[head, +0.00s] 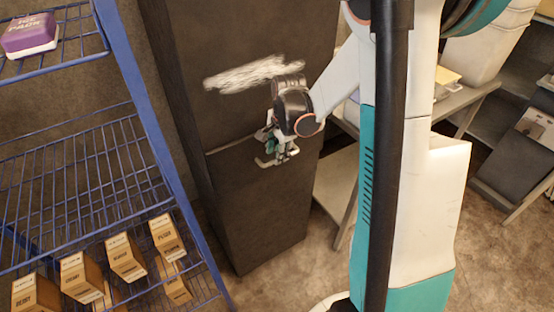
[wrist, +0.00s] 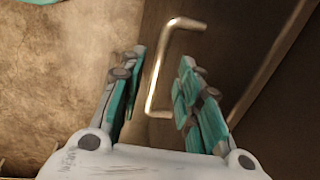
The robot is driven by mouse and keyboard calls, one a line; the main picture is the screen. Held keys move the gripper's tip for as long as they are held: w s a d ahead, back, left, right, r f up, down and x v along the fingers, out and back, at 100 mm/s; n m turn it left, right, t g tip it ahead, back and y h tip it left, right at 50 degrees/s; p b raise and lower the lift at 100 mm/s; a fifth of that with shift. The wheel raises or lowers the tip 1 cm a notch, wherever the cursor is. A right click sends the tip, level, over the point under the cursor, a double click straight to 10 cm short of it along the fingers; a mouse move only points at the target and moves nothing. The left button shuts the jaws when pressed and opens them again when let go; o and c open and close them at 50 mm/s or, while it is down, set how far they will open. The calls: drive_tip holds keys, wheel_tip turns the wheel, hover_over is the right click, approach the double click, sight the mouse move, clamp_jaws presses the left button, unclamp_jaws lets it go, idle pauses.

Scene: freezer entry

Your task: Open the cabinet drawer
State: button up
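The tall dark brown cabinet (head: 262,205) stands in the middle of the head view. A horizontal seam crosses its front near my gripper (head: 279,153). A pale metal bar handle (head: 266,163) is at this seam, partly hidden by my gripper. In the wrist view, my gripper (wrist: 163,57) is open, with one teal-padded finger on each side of the handle's long bar (wrist: 157,70). Both fingers look apart from the bar. The dark cabinet front (wrist: 220,45) lies behind the handle. I see no open gap at the drawer front.
A blue wire rack (head: 150,140) stands close on the left, with several brown cartons (head: 125,257) and a purple-white ice pack (head: 30,36). A table (head: 465,103) stands behind my arm on the right. Bare floor (head: 290,268) shows before the cabinet.

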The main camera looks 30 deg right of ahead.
drive_tip(key=shift+w+f+b, duration=0.15)
drive_tip(key=shift+f, duration=0.55)
drive_tip(key=shift+w+f+b, duration=0.1)
drive_tip(key=shift+f+b, duration=0.05)
drive_tip(key=shift+f, duration=0.5)
drive_tip(key=shift+c, duration=0.2)
clamp_jaws()
